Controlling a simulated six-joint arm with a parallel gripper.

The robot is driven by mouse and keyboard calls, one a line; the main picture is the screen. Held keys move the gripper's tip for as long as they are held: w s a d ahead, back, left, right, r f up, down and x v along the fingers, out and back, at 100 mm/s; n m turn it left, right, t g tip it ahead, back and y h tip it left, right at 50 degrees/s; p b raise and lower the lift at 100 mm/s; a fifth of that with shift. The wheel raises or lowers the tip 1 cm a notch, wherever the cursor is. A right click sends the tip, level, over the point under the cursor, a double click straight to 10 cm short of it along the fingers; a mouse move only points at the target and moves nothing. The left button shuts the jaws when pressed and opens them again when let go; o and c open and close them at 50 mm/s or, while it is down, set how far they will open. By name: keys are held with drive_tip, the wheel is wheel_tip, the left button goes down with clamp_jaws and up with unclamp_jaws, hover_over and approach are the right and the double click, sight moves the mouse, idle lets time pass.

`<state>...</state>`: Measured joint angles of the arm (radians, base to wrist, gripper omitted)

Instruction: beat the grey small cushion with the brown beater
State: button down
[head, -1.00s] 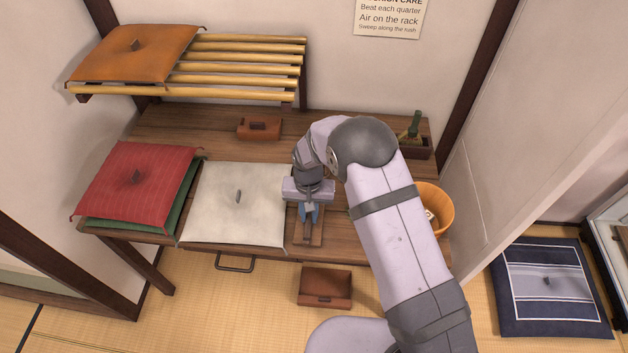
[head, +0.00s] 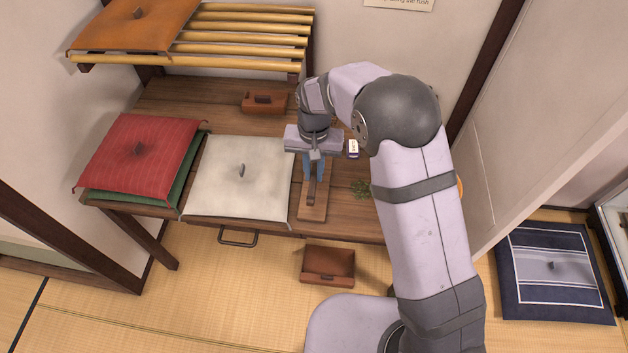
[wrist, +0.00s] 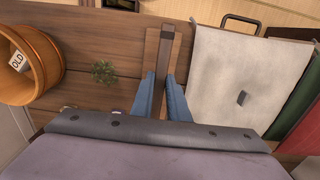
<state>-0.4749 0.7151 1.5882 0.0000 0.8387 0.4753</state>
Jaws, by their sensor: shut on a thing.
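The pale grey cushion (head: 222,190) lies flat on the wooden table, with a small dark tuft in its middle. It also shows at the right of the wrist view (wrist: 225,75). My gripper (head: 314,172) is just right of the cushion, pointing down. Its blue fingers (wrist: 163,98) are shut on a narrow dark brown handle, which I take for the brown beater (wrist: 167,45). The handle shows below the fingers in the head view (head: 312,193). It is above or on a lighter wooden board (head: 315,212); I cannot tell whether they touch. The beater's far end is not clear.
A red cushion (head: 135,165) lies on a green one (head: 190,165) left of the grey cushion. A slatted rack (head: 250,40) with an orange cushion (head: 125,32) stands behind. A tub (wrist: 45,60) and green sprig (wrist: 104,72) are on the table's other side.

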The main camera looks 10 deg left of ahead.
drive_tip(key=shift+r, duration=0.55)
drive_tip(key=shift+s+a+r, duration=0.1)
drive_tip(key=shift+a+r, duration=0.05)
drive_tip(key=shift+r, duration=0.1)
drive_tip(key=s+a+r+m+g+y+p, duration=0.1)
drive_tip(key=s+a+r+m+p, duration=0.2)
drive_tip(key=s+a+p, duration=0.4)
drive_tip(key=s+a+r+m+g+p, duration=0.2)
drive_tip(key=s+a+r+p, duration=0.4)
drive_tip(key=s+a, duration=0.5)
drive_tip(key=shift+s+a+m+y+p, duration=0.2)
drive_tip(key=shift+a+m+y+p, duration=0.3)
drive_tip(key=shift+a, duration=1.6)
